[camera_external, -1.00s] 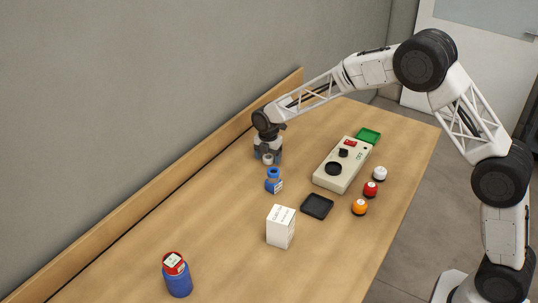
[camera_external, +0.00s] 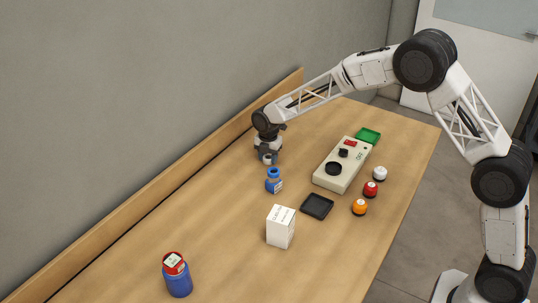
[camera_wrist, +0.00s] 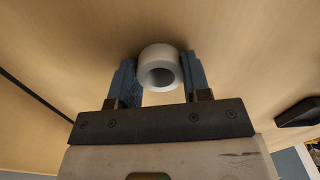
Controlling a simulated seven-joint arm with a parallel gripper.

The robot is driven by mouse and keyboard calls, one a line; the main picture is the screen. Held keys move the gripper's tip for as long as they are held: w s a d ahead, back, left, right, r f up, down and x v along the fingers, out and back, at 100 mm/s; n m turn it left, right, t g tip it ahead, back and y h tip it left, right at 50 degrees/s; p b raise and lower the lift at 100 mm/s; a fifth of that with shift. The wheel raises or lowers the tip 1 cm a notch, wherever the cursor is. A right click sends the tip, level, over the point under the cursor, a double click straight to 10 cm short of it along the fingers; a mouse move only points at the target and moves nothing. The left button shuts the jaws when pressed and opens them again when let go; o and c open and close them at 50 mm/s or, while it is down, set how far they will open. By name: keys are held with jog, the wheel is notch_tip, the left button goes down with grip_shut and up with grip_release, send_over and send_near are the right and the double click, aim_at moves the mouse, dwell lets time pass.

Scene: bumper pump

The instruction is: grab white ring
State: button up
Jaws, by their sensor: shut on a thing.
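The white ring (camera_wrist: 160,66) sits between the two blue-grey fingers of my gripper (camera_wrist: 160,75) in the wrist view, with its round hole facing the camera. The fingers press on its left and right sides. Whether the ring still touches the table is hard to tell.
The wooden ledge (camera_external: 200,170) runs behind.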

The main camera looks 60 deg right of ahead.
notch_tip(320, 180, up, 10)
dwell(0.9)
